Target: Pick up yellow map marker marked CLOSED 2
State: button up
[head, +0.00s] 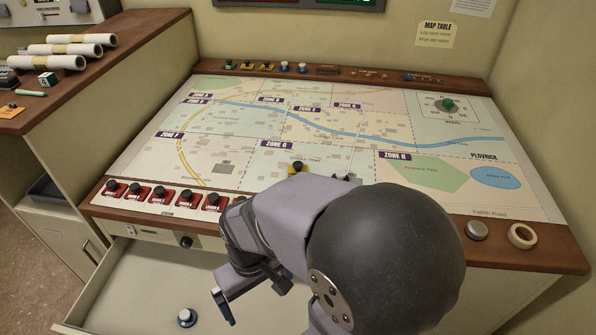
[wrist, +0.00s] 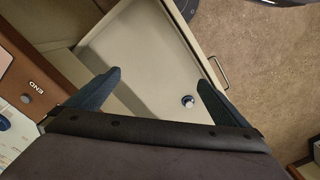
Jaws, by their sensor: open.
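A yellow marker with a dark knob (head: 297,168) stands on the map below the ZONE G label, just behind my arm. Its lettering is too small to read, so I cannot tell whether it is CLOSED 2. My gripper (head: 252,296) is over the open drawer, in front of the table and away from this marker. In the wrist view my gripper (wrist: 160,79) is open and empty, its two fingers pointing down over the drawer. The yellow marker does not show in the wrist view.
Red markers (head: 160,195) line the front left edge. More markers stand along the back ledge. A tape roll (head: 522,236) lies front right.

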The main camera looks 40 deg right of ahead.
jog(key=c, duration=0.9)
jog(key=shift+w+d, duration=0.1)
jog(key=n+t+h+b, duration=0.2)
jog(key=n+h+b, duration=0.85)
jog(key=n, duration=0.95)
send_near(295, 167)
jog(key=shift+h, duration=0.65)
jog(key=d+f+p, duration=0.2)
jog(key=d+f, duration=0.1)
jog(key=shift+w+f, duration=0.15)
jog(key=shift+f, duration=0.1)
jog(key=shift+w+d+r, duration=0.15)
jog(key=shift+w+d, duration=0.05)
jog(key=shift+w, duration=0.05)
jog(key=shift+p+x, duration=0.95)
jog(key=shift+x, duration=2.65)
